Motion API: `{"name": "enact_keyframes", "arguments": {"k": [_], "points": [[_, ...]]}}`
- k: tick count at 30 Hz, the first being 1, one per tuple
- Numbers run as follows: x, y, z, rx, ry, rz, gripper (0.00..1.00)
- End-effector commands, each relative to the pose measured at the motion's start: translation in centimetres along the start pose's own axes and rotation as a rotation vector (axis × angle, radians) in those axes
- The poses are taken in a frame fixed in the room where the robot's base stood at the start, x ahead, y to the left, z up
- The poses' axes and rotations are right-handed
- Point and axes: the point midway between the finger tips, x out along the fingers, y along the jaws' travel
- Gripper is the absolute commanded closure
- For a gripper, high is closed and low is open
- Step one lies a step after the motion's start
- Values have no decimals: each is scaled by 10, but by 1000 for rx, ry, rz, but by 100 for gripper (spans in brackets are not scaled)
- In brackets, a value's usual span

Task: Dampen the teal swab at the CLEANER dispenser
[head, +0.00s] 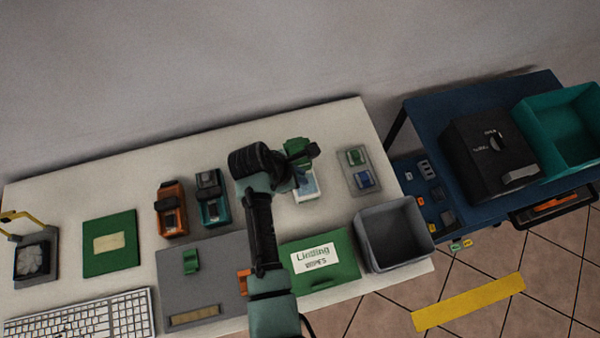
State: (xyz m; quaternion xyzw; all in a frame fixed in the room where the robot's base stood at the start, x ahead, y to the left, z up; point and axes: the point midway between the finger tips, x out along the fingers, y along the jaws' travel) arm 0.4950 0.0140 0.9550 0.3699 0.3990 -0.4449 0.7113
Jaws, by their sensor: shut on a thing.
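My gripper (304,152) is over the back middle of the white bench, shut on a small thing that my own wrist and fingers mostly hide. I take it for the teal swab, but its shape does not show clearly. Right at the gripper stands a small dispenser (306,188) with a white and light blue body and a green upper part. My gripper covers part of it, and no CLEANER label can be read. I cannot tell whether the held thing touches it.
A clear tray (350,186) with a green and a blue piece lies to the right. A grey bin (393,257) and a green wipes box (340,279) stand in front. Orange (171,224) and teal (212,216) devices stand left. A blue table (440,118) is at right.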

Motion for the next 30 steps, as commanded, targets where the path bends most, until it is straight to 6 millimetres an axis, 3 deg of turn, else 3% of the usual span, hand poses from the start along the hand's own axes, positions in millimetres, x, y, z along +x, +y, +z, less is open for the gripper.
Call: {"name": "enact_keyframes", "arguments": {"k": [30], "points": [[6, -1, -3, 0, 0, 0, 100]]}}
